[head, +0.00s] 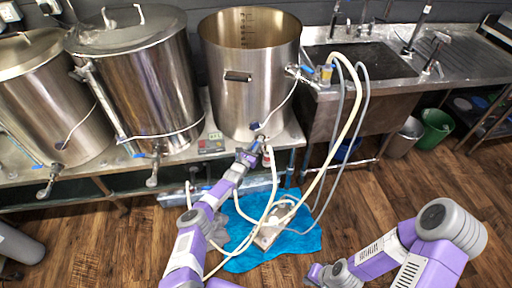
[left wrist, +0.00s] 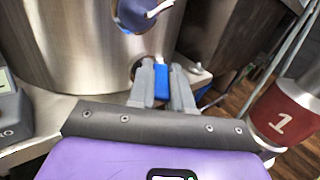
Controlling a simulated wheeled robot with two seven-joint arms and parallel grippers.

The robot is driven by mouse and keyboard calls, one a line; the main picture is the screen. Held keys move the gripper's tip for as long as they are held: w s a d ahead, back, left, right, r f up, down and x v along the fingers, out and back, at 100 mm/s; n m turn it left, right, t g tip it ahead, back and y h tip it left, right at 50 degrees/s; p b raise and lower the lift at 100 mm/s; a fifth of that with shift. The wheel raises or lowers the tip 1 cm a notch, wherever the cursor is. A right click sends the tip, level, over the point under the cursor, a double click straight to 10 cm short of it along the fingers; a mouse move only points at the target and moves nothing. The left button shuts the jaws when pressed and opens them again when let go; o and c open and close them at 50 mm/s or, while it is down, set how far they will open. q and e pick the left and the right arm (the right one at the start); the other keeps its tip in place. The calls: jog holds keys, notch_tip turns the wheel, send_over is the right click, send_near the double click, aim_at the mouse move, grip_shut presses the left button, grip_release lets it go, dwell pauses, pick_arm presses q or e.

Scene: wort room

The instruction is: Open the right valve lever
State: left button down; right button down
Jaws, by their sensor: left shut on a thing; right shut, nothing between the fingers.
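The right valve lever shows in the left wrist view as a blue handle (left wrist: 161,82), low on the front of the rightmost steel kettle (head: 247,75). My left gripper (left wrist: 162,88) has a grey finger on each side of the blue handle and is shut on it. In the head view my left gripper (head: 250,155) is at the foot of that kettle and mostly hides the valve. My right gripper (head: 315,273) is low in the head view, above the wood floor, far from the valve, shut and empty.
Two more kettles, middle (head: 145,85) and left (head: 50,100), stand on the bench with their own valves. A blue probe (head: 256,127) with a cable sits above my left gripper. Hoses (head: 340,130) hang down to a pump on a blue mat (head: 295,243). A sink (head: 365,62) is right.

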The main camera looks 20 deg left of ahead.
pick_arm(q)
jog(key=c, duration=1)
grip_release()
jog(key=shift+c, duration=0.2)
jog(key=shift+s+a+r+p, duration=0.1)
jog(key=shift+s+p, duration=0.3)
jog(key=shift+p, duration=0.1)
jog(key=s+p, duration=0.5)
jog(key=s, duration=0.1)
jog(key=shift+s+a, duration=0.35)
jog(key=shift+a, duration=0.1)
jog(key=shift+c, duration=0.2)
